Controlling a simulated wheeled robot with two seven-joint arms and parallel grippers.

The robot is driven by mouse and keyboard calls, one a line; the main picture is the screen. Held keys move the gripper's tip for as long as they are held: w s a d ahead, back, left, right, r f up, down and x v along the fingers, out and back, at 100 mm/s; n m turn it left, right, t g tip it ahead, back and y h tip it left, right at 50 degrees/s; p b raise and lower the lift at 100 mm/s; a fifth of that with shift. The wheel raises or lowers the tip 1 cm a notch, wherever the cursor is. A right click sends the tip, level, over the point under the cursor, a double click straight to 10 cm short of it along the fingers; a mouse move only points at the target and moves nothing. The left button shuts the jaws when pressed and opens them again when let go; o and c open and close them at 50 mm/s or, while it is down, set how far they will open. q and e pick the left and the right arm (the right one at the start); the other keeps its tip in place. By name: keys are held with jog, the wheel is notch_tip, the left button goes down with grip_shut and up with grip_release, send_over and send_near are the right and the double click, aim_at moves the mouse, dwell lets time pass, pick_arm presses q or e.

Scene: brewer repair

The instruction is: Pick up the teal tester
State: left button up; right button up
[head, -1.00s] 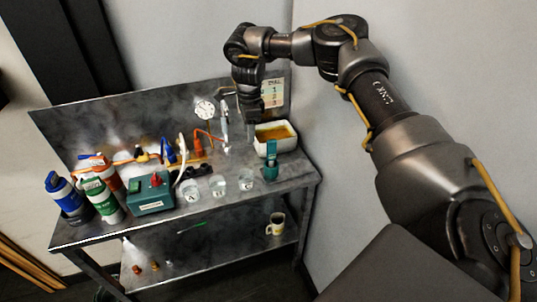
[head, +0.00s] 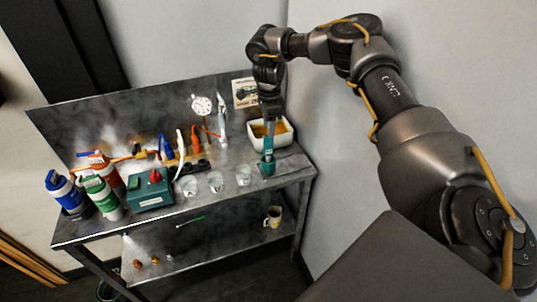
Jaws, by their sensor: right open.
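The teal tester (head: 267,163) stands upright near the right end of the metal bench top, in front of a white tray. My right gripper (head: 269,137) points down from above, with its fingertips at the top of the tester. It is open, and I cannot tell whether the fingers touch the tester. My left gripper is not in the head view.
The white tray (head: 284,138) with amber contents is just behind the tester. Several clear cups, one of them (head: 243,175), stand to its left. A teal box (head: 150,193) and bottles (head: 100,196) are further left. A mug (head: 273,216) sits on the lower shelf.

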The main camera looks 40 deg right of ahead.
aim_at(268, 152)
jog(key=shift+s+f+p, duration=0.15)
jog(key=shift+f+p, duration=0.2)
notch_tip(268, 152, down, 4)
jog(key=shift+a+r+p, duration=0.1)
jog(key=shift+r+p, duration=0.1)
jog(key=shift+p, duration=0.6)
jog(key=shift+f, duration=0.35)
jog(key=shift+c, duration=0.3)
grip_shut()
